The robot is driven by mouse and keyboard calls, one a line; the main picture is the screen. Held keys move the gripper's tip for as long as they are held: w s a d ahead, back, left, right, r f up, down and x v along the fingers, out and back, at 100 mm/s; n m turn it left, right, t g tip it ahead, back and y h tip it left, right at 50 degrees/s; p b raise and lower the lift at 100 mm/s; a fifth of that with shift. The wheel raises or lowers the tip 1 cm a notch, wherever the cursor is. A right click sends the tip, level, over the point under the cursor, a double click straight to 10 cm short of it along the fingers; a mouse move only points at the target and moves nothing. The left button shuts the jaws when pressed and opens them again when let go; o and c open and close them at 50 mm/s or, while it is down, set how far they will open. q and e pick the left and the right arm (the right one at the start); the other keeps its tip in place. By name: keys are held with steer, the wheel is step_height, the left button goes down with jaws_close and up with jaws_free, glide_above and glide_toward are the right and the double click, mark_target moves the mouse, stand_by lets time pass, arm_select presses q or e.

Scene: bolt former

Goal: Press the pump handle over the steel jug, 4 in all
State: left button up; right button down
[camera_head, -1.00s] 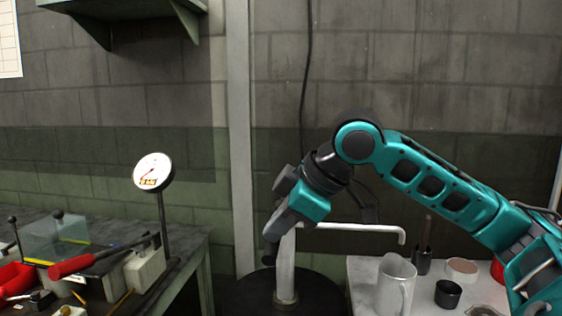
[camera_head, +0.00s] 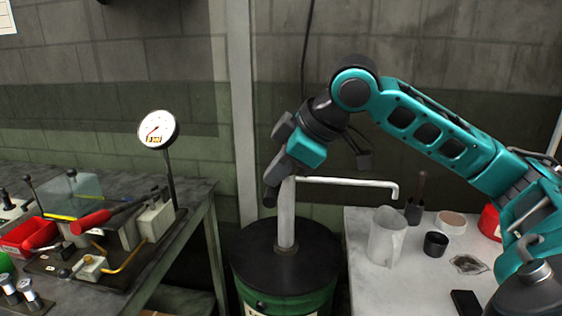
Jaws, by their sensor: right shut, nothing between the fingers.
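The pump (camera_head: 286,225) stands upright on a green drum (camera_head: 282,305) with a dark lid. Its thin spout (camera_head: 355,183) reaches right, and the bent end hangs above the right-hand table. The steel jug (camera_head: 386,238) stands on that table, close below the spout's end. My right gripper (camera_head: 269,196) is shut and empty, pointing down at the top of the pump, just left of the column. The gripper and wrist cover the pump's top, so the handle cannot be made out, nor whether the fingers touch it. My left gripper is not in view.
Near the jug are a black cup (camera_head: 435,244), a pale round tin (camera_head: 451,222), a dark brush holder (camera_head: 414,211) and a red container (camera_head: 490,222).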

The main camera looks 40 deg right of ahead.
steer(key=w+v, duration=0.1)
steer(key=v, duration=1)
steer(key=shift+a+r, duration=0.2)
steer(key=shift+r, duration=0.15)
steer(key=shift+w+r, duration=0.1)
